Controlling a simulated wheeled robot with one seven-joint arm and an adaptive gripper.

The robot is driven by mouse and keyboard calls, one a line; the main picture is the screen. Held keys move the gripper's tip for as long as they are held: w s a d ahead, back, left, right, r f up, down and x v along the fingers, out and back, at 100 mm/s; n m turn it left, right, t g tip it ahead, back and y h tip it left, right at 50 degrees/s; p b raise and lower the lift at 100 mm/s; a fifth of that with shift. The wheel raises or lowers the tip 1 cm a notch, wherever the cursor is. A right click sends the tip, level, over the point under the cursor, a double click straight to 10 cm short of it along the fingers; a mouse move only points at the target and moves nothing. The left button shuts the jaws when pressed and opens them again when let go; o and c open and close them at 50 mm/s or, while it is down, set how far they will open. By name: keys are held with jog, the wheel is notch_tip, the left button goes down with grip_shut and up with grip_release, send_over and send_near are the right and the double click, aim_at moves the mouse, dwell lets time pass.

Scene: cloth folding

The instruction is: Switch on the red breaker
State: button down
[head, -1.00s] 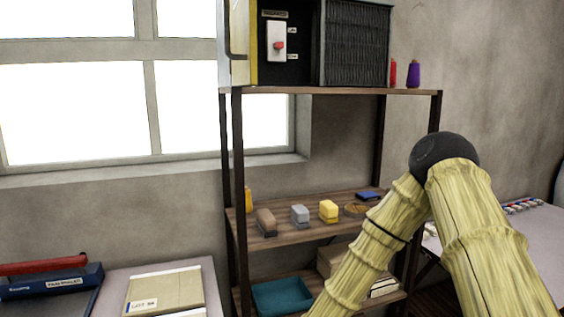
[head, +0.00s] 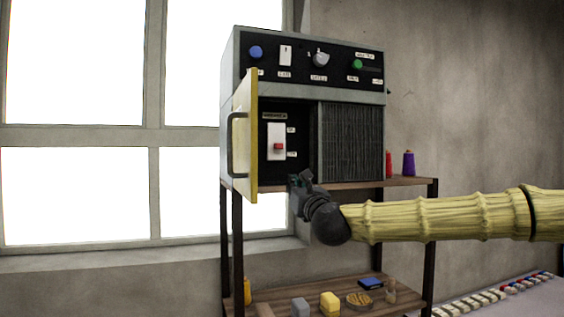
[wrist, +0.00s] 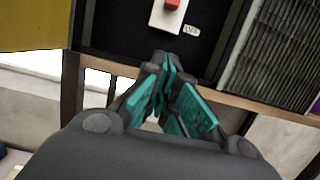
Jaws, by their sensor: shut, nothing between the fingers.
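The red breaker (head: 278,147) is a red toggle on a white plate, inside the open compartment of a machine. The toggle sits in the lower half of the plate, with small labels beside its upper and lower ends. In the wrist view the red toggle (wrist: 172,3) is cut by the top edge, above the fingers. My gripper (head: 299,181) is below and slightly right of the breaker, at the compartment's lower edge, apart from the toggle. In the wrist view my gripper (wrist: 167,63) has its dark, teal-padded fingers shut and empty.
The machine's yellow-edged door (head: 246,140) stands open left of the breaker. A ribbed vent panel (head: 351,143) is on the right. A red spool (head: 388,164) and purple spool (head: 409,164) stand on the shelf (head: 425,182). Knobs line the machine's top panel (head: 300,60).

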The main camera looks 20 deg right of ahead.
aim_at(278, 146)
jog(key=shift+w+r, duration=0.1)
jog(key=shift+r, duration=0.05)
jog(key=p+x, duration=0.2)
jog(key=x, duration=0.1)
jog(key=r+p+x, duration=0.1)
jog(key=p+x, duration=0.1)
jog(key=x, duration=0.2)
jog(key=p+x, duration=0.3)
jog(key=shift+r, duration=0.3)
jog(key=shift+r+p, duration=0.75)
jog(key=shift+r, duration=0.35)
jog(key=shift+d, duration=0.1)
